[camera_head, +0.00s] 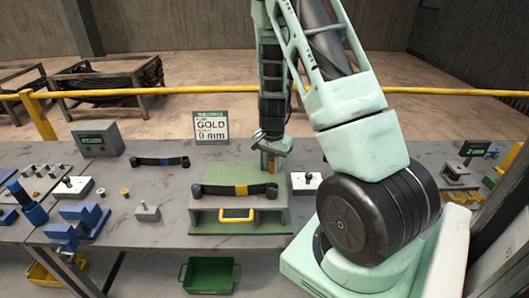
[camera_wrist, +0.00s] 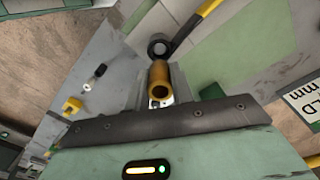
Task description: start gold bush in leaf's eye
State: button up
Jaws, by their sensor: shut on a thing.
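The leaf (camera_head: 221,190) is a dark curved strip with a yellow band at its middle and a rolled eye (camera_head: 271,190) at its right end. It lies on a grey stand (camera_head: 205,216). My gripper (camera_head: 268,155) is above and behind that right eye, shut on a gold bush (camera_head: 265,165). In the wrist view the bush (camera_wrist: 159,78) is a hollow gold tube seen end-on, nearer the camera than the round dark eye (camera_wrist: 159,46). Bush and eye look apart; their exact alignment is unclear. The jaws are partly hidden.
A sign (camera_head: 211,127) reads GOLD, 0 mm. Another dark leaf (camera_head: 160,161) lies behind left. A small block with a pin (camera_head: 147,212), a gold bush (camera_head: 125,192) and blue fixtures (camera_head: 84,217) stand left. A white block (camera_head: 307,183) stands right. A green bin (camera_head: 210,275) is below.

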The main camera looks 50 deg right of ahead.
jog(key=shift+f, duration=0.1)
dwell(0.3)
jog(key=shift+f+b, duration=2.3)
jog(key=shift+f, duration=0.25)
jog(key=shift+f+b, duration=0.6)
jog(key=shift+f, duration=0.1)
jog(key=o, duration=1.4)
jog(key=shift+s, duration=0.1)
jog(key=shift+r, duration=0.1)
jog(key=shift+r+p, duration=2.9)
jog(key=shift+r, duration=0.55)
